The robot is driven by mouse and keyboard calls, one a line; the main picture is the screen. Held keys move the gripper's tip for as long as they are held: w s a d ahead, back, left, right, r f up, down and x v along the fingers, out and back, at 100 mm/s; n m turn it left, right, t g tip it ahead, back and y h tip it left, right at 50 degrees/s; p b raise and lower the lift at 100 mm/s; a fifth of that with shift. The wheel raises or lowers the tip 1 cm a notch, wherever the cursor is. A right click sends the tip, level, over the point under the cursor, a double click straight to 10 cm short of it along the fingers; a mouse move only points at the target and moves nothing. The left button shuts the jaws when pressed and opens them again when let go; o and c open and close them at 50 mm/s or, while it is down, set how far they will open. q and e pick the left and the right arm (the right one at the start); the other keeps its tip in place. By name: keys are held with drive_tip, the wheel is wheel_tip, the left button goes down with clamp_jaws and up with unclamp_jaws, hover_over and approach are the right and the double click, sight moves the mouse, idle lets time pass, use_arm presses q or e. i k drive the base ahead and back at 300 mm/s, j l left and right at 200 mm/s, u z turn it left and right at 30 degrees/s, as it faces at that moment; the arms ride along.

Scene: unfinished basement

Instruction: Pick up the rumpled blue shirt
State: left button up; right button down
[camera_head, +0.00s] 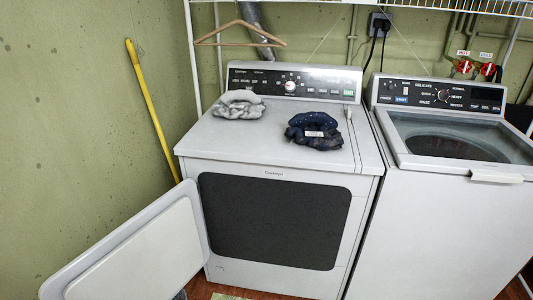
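A rumpled dark blue garment (315,131) lies on top of the dryer, right of the middle. It is bunched up, with a small pale patch on its front, and it fits the blue shirt. A second rumpled cloth, light grey (239,104), lies to its left and a little farther back, apart from it. Neither of my grippers shows in the head view, so nothing is seen touching the blue shirt.
The white dryer (230,140) has a dark front panel and a control panel at the back. A white door-like panel (150,255) stands out at lower left. A washer (430,200) with a glass lid stands at right. A wooden hanger (240,36) hangs above; a yellow pole (150,105) leans left.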

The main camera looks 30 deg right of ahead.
sight(319, 129)
drive_tip(key=z, duration=1.15)
